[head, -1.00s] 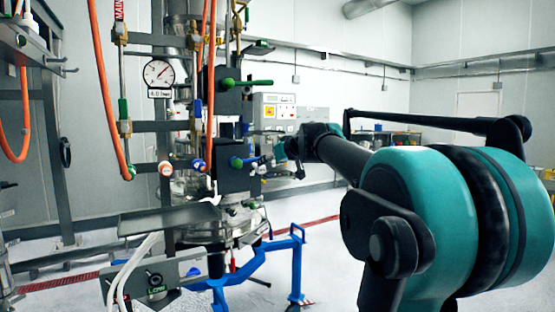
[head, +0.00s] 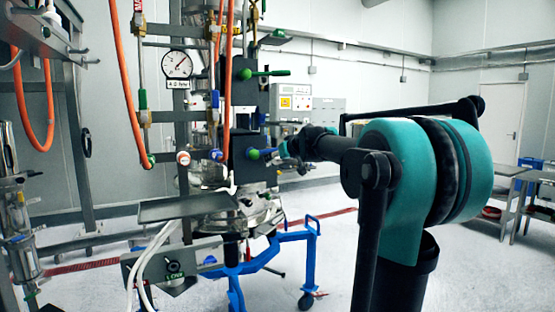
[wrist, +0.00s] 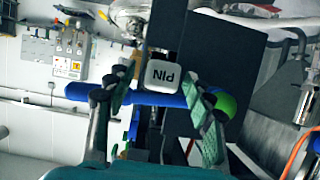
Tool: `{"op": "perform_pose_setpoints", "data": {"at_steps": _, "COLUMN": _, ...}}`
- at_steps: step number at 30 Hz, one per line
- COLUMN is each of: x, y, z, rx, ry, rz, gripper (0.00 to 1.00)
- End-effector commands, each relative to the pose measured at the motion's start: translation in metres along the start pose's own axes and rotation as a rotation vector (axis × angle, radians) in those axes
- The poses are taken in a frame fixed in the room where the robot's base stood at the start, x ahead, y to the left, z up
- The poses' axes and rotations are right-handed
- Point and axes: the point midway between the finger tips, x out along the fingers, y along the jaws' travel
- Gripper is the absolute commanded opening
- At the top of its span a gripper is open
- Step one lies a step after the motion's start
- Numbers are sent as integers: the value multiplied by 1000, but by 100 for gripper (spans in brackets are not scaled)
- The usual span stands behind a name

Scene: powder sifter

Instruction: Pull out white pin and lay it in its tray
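My gripper (wrist: 158,92) is open, with one finger on each side of the pin head and a visible gap on both sides. In the head view my gripper (head: 287,150) is small, beside the dark column of the machine; the pin cannot be made out there. A flat grey tray-like plate (head: 185,208) juts out lower left; I cannot tell whether it is the pin's tray.
A blue bar (wrist: 90,92) with a green ball end (wrist: 225,104) crosses just behind or beside the fingers. Orange hoses (head: 128,85) hang left of the column. A blue wheeled frame (head: 275,250) stands below.

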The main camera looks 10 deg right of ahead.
Motion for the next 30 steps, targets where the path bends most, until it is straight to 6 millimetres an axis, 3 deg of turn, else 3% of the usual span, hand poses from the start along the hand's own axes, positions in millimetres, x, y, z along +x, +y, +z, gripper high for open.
{"op": "perform_pose_setpoints", "data": {"at_steps": 2, "x": 0, "y": 0, "z": 0, "rx": 0, "ry": 0, "rz": 0, "gripper": 41}}
{"op": "perform_pose_setpoints", "data": {"at_steps": 12, "x": 0, "y": 0, "z": 0, "rx": 0, "ry": 0, "rz": 0, "gripper": 0}}
{"op": "perform_pose_setpoints", "data": {"at_steps": 30, "x": -9, "y": 0, "z": 3, "rx": 0, "ry": 0, "rz": 0, "gripper": 0}}
